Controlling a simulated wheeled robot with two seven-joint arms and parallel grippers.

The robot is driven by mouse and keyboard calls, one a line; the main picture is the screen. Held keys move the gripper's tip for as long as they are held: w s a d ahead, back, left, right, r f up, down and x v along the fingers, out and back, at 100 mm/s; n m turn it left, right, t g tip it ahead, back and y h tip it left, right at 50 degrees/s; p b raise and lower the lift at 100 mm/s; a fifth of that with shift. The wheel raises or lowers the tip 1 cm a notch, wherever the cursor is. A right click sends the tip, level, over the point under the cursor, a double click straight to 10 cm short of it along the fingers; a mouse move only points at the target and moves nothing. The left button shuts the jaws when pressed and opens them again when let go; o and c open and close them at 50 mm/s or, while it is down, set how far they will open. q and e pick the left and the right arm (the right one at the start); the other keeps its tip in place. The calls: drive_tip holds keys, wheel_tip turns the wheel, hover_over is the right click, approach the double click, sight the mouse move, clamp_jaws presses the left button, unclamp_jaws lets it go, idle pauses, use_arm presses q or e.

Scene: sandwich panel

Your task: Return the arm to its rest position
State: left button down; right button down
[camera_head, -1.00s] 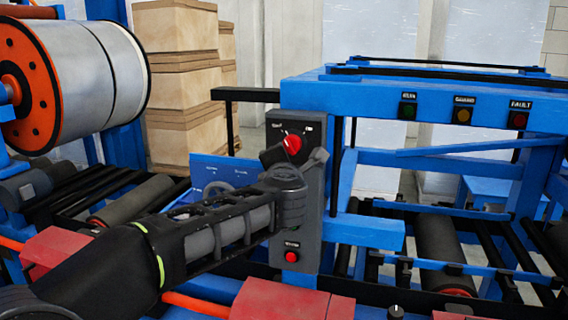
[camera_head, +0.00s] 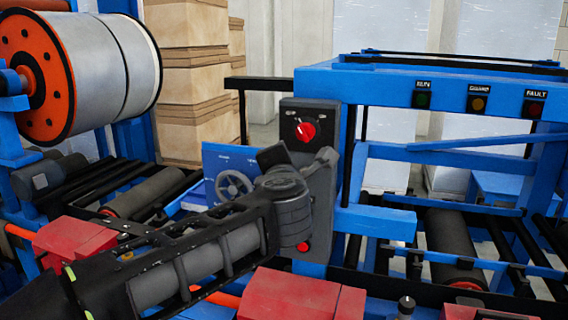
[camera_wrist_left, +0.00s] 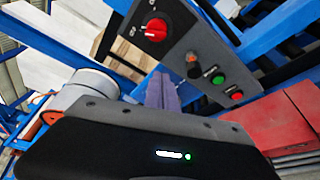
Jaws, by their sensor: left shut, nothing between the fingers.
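My left arm comes in from the left in the head view. Its gripper (camera_head: 320,170) is in front of the grey control box (camera_head: 292,112), below the red rotary knob (camera_head: 305,130), and hides the box's middle. In the left wrist view, the fingers (camera_wrist_left: 162,86) are together and empty. The knob (camera_wrist_left: 156,29) is above them and apart. Green (camera_wrist_left: 217,77) and red (camera_wrist_left: 236,95) buttons show to their right. In the head view a red button (camera_head: 303,247) shows just below the wrist. My right gripper is not in view.
A blue machine frame (camera_head: 400,82) with indicator lamps and rollers (camera_head: 452,245) stands at right. A large metal coil (camera_head: 100,70) is at left. A blue panel with a handwheel (camera_head: 233,184) is behind the arm. Red blocks (camera_head: 290,295) lie low in front. Stacked boxes (camera_head: 190,85) stand behind.

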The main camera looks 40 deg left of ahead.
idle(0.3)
use_arm(q)
drive_tip(key=w+d+f+m+t+h, duration=0.1)
drive_tip(key=w+d+f+m+h, duration=0.1)
drive_tip(key=w+d+f+m, duration=0.3)
drive_tip(key=w+d+f+m+t+h, duration=0.1)
drive_tip(key=w+d+f+m+h, duration=0.2)
drive_tip(key=f+m, duration=0.45)
drive_tip(key=d+f+m+g+h, duration=0.2)
drive_tip(key=d+f+m, duration=0.25)
drive_tip(key=f, duration=0.85)
drive_tip(key=d+f+m+g+h, duration=0.2)
drive_tip(key=d+f+m+h, duration=0.3)
drive_tip(key=f, duration=0.7)
drive_tip(key=s+d+f+m+g, duration=0.2)
drive_tip(key=s+d+f, duration=0.25)
drive_tip(key=f, duration=0.35)
drive_tip(key=s+d+f+m+g, duration=0.2)
drive_tip(key=s+d+f, duration=0.25)
drive_tip(key=f, duration=0.45)
drive_tip(key=s+d+f+m+g+h, duration=0.1)
drive_tip(key=s+d+f+g, duration=0.1)
drive_tip(key=s+f, duration=0.5)
drive_tip(key=s+d+f+m+g, duration=0.1)
drive_tip(key=s+d+f+g, duration=0.2)
drive_tip(key=s+f, duration=0.4)
drive_tip(key=s+g, duration=0.1)
drive_tip(key=s, duration=0.6)
drive_tip(key=shift+d+g+h, duration=0.3)
drive_tip(key=shift+h, duration=0.1)
